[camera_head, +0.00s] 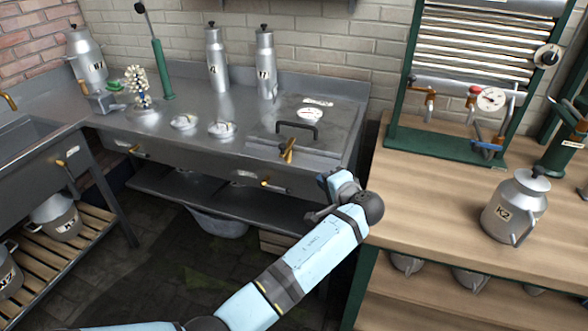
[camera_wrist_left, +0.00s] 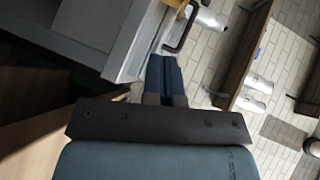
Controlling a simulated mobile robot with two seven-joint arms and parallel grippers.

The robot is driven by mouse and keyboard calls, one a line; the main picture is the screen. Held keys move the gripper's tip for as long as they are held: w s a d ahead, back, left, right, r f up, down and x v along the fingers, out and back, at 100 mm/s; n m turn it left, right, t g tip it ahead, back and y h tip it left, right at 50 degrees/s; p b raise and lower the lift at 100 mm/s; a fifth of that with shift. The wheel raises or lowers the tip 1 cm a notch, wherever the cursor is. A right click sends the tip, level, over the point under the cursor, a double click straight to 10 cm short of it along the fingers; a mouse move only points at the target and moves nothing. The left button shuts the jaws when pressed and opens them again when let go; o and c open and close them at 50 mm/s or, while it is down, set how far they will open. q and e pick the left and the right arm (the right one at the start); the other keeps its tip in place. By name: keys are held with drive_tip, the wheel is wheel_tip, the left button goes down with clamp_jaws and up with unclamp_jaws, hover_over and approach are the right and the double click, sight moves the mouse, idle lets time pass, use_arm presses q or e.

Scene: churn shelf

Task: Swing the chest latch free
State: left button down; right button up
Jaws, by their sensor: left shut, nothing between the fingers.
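The chest is a grey steel box lid (camera_head: 335,118) set into the right end of the steel counter. It looks closed, with a black bar handle (camera_head: 297,127) on top. The brass latch (camera_head: 288,150) is at its front edge, leaning up over the lid's edge. In the left wrist view, the black handle (camera_wrist_left: 183,35) shows beyond my fingers, with a bit of brass (camera_wrist_left: 186,10) at the top edge. My left gripper (camera_head: 323,180) is in front of the counter's right front corner, lower right of the latch and apart from it. Its blue fingers (camera_wrist_left: 165,72) are shut and empty.
A wooden bench (camera_head: 440,190) with a can marked K2 (camera_head: 514,208) stands right of my arm. A green rack with a gauge (camera_head: 490,98) is behind it. Tall cans (camera_head: 265,65) stand at the counter's back. A drawer pull (camera_head: 265,184) juts from the counter front.

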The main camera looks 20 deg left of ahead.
use_arm(q)
drive_tip(key=r, duration=0.1)
drive_tip(key=w+r+y, duration=0.1)
drive_tip(key=r, duration=0.1)
drive_tip(key=d+r+n+y+b, duration=0.1)
drive_tip(key=shift+w+r, duration=0.35)
drive_tip(key=shift+r, duration=0.05)
drive_tip(key=shift+a, duration=0.1)
drive_tip(key=s+a+x, duration=0.2)
drive_tip(key=x, duration=1)
drive_tip(key=shift+a+f, duration=0.25)
drive_tip(key=shift+a, duration=0.05)
